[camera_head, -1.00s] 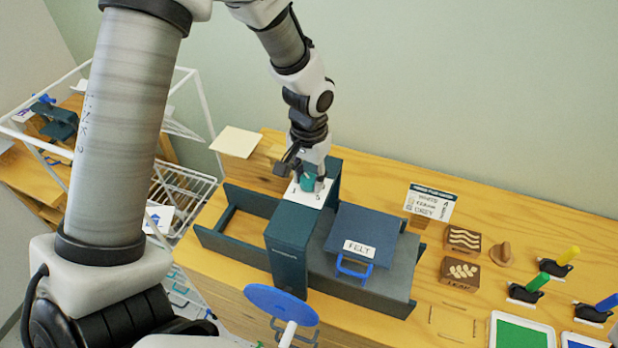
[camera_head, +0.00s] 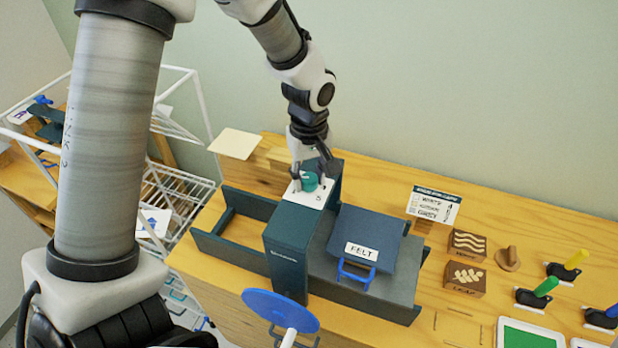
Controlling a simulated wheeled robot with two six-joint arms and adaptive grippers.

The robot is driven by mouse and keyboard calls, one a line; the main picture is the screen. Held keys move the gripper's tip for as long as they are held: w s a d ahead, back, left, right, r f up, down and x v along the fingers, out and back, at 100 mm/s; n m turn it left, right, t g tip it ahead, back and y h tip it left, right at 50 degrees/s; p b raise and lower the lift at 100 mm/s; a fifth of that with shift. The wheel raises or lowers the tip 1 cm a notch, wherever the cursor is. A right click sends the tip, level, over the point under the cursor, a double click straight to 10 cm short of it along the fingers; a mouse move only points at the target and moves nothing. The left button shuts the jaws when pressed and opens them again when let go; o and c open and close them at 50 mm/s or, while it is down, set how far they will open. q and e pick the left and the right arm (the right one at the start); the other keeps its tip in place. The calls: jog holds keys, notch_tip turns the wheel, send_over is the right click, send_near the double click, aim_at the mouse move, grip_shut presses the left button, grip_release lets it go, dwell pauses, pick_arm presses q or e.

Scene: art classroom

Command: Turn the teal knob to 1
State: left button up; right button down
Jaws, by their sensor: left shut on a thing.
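The teal knob (camera_head: 309,181) sits on a white dial plate (camera_head: 311,198) on top of the dark blue press housing (camera_head: 288,243). A "5" shows on the plate at the knob's lower right; the other markings are hidden or too small to read. My left gripper (camera_head: 309,179) comes down from above and is shut on the knob, with a finger on each side. The knob's pointer cannot be made out. My right gripper is not in view.
A blue block labelled FELT (camera_head: 366,243) lies on the press bed. A blue handwheel (camera_head: 280,310) stands in front. Carved stamps (camera_head: 464,279) and colored-handled rollers (camera_head: 536,292) lie to the right. A white wire rack (camera_head: 185,195) stands left.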

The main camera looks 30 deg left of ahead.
aim_at(309, 177)
pick_arm(q)
jog(key=shift+w+n+b, duration=0.15)
jog(key=shift+n+b, duration=0.2)
jog(key=shift+n, duration=0.95)
jog(key=o, duration=1.1)
jog(key=shift+o, duration=0.2)
notch_tip(309, 177, up, 12)
